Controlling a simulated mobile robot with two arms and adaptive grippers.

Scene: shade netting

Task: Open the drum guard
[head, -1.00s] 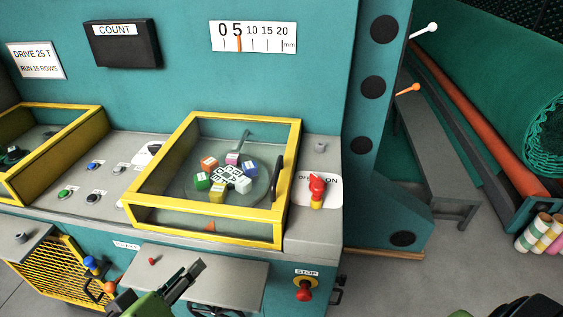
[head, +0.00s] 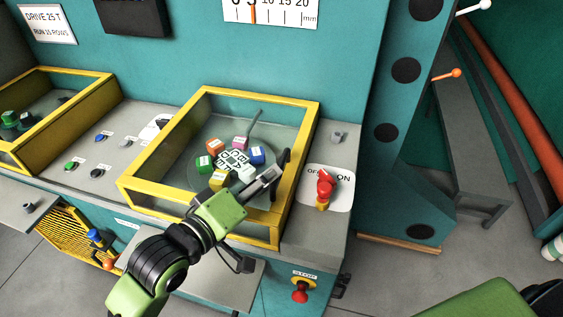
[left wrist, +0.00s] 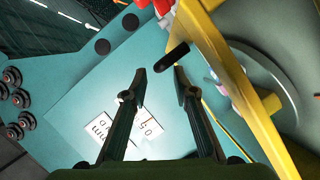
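The drum guard (head: 130,190) is a yellow-framed clear box on the machine's grey top, and it is closed. Through it show a round drum and several coloured cubes. Its black handle (head: 284,172) stands on the right side of the frame; it also shows in the left wrist view (left wrist: 171,57), just beyond my fingertips. My left gripper (head: 272,178) is over the guard's right front part, close to the handle. In the left wrist view my left gripper (left wrist: 160,75) is open with nothing between its fingers. My right gripper is out of view; only part of my green right arm shows.
A red OFF/ON switch (head: 324,184) sits right of the guard, and a red STOP button (head: 300,291) is below on the front. A second yellow-framed guard (head: 50,152) is at the left. A teal post (head: 400,130) rises at the right.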

